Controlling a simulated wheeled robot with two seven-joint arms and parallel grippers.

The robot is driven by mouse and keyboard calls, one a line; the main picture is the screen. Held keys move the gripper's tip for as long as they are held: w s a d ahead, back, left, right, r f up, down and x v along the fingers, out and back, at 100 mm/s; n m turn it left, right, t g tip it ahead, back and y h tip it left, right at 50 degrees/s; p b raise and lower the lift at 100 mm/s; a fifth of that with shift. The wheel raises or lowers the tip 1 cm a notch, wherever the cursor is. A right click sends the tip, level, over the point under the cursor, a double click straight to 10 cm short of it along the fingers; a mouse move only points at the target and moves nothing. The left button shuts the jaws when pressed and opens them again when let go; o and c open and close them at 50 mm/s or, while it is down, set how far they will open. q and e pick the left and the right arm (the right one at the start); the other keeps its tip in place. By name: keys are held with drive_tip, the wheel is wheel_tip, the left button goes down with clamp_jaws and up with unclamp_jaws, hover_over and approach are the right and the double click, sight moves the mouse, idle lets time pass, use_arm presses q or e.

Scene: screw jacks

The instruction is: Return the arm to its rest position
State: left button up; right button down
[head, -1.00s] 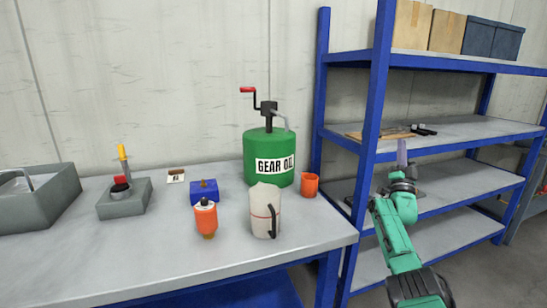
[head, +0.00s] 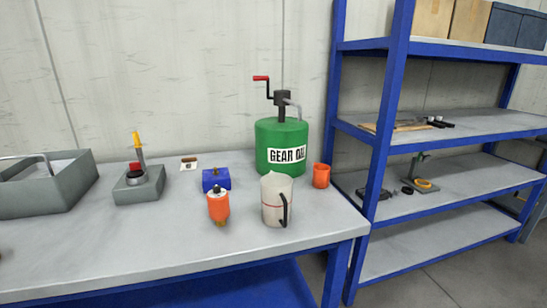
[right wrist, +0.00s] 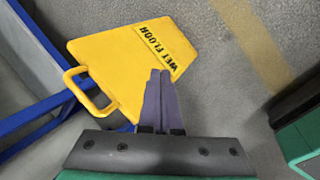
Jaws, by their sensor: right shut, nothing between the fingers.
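My right gripper (right wrist: 160,80) shows in the right wrist view with its two purple-grey fingers pressed together and nothing between them. It points down over the floor, near a yellow wet floor sign (right wrist: 135,60) that lies beyond and partly behind the fingers. My right arm is out of the head view. My left gripper is in neither current view.
In the head view a grey workbench (head: 150,250) holds a green gear oil drum (head: 270,140), a measuring jug (head: 277,200), an orange cup (head: 321,176) and several small items. A blue shelf rack (head: 378,150) stands right of it.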

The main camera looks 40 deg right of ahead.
drive_tip(key=s+a+f+m+y, duration=0.15)
drive_tip(key=a+f, duration=0.25)
drive_tip(key=a, duration=0.9)
drive_tip(key=s+a+f+y, duration=0.1)
drive_tip(key=a+f+y, duration=0.25)
drive_tip(key=a, duration=0.95)
wheel_tip(320, 180, up, 9)
drive_tip(key=a+p, duration=0.1)
drive_tip(key=p, duration=0.8)
drive_tip(key=shift+a+h, duration=0.25)
drive_tip(key=shift+h, duration=0.05)
